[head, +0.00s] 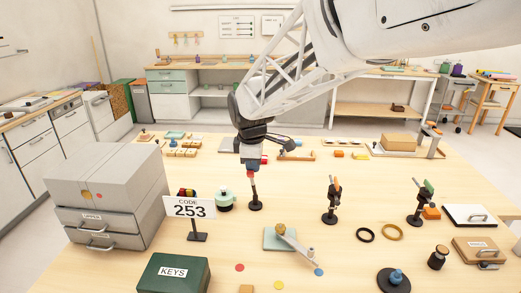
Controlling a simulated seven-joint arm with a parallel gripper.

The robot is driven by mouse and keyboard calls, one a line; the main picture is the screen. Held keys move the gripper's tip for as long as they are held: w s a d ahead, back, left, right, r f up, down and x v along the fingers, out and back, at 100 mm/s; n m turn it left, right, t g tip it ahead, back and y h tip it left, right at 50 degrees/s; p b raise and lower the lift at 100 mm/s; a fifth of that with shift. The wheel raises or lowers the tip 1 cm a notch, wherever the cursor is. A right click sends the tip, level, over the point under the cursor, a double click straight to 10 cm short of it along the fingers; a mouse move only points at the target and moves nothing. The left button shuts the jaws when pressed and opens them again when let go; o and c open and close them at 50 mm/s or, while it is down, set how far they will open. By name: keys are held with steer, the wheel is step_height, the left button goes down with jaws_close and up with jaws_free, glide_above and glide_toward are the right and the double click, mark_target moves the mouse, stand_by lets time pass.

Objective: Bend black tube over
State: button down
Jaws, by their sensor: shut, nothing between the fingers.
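My gripper (252,165) is shut above the table, left of centre. Directly below it stands a thin upright post (254,188) with a dark round base and a reddish upper part. The fingertips are at or just above its top; I cannot tell if they touch. Two other dark upright pieces on round black bases stand to the right: one with an orange part (331,203) and one with a green part (420,207). They lean slightly. Which of these is the black tube is not clear at this size.
Grey drawer boxes (108,195) are at far left, a green KEYS box (174,275) in front.

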steer(key=shift+s+f, duration=0.6)
steer(key=shift+s, duration=0.25)
steer(key=shift+w+r, duration=0.1)
steer(key=shift+w+r, duration=0.4)
steer(key=shift+w, duration=0.1)
steer(key=w+r, duration=0.1)
steer(key=r, duration=0.1)
steer(key=shift+w+r, duration=0.3)
steer(key=shift+w, duration=0.05)
step_height(320, 180, up, 9)
steer(key=s, duration=0.2)
steer(key=shift+s+f, duration=0.15)
steer(key=shift+d, duration=0.1)
